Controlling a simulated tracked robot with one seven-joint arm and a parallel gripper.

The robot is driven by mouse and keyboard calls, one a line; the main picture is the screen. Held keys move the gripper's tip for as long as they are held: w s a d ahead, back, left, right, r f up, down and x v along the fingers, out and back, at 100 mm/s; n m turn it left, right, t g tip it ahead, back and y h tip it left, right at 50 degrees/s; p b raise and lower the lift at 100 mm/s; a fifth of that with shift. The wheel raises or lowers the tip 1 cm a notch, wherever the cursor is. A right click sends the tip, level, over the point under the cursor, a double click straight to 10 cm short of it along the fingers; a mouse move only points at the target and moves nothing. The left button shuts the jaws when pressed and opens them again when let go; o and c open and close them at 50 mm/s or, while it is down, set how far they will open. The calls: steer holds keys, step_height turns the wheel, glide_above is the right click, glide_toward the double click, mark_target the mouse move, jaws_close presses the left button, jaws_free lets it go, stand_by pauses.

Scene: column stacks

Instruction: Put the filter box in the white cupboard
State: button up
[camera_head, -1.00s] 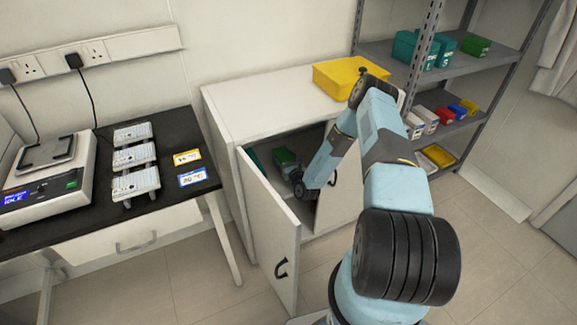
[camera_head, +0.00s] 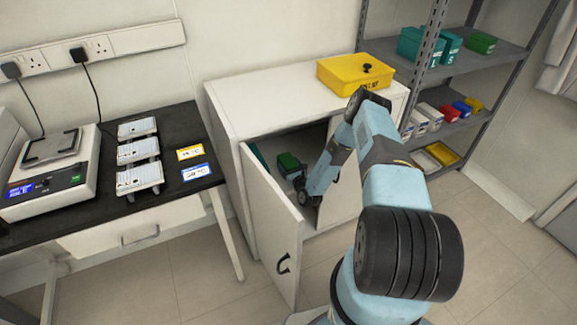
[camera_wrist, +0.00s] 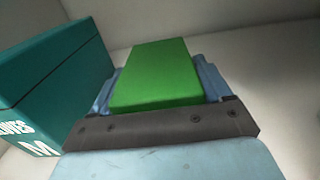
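The green filter box (camera_head: 289,163) is inside the white cupboard (camera_head: 224,122), whose left door (camera_head: 270,222) stands open. It shows from close up in the wrist view (camera_wrist: 153,75), between my two blue fingers. My gripper (camera_wrist: 158,88) appears shut on it, with a finger along each side. In the head view my forearm reaches through the opening and my gripper (camera_head: 296,180) is partly hidden in shadow. The box's underside is hidden, so I cannot tell if it touches the cupboard floor.
A teal gloves box marked M (camera_wrist: 55,85) stands close to the left of the filter box. A yellow box (camera_head: 354,77) sits on the cupboard top. A grey shelf rack (camera_head: 470,60) stands right, a black bench (camera_head: 105,215) left.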

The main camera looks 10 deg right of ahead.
steer(key=o, duration=0.4)
steer(key=shift+r, duration=0.1)
steer(key=s, duration=0.4)
steer(key=s+d, duration=0.1)
steer(key=s, duration=0.3)
steer(key=s+d, duration=0.1)
steer(key=s, duration=0.2)
steer(key=shift+s+d, duration=0.2)
steer(key=shift+s, duration=0.2)
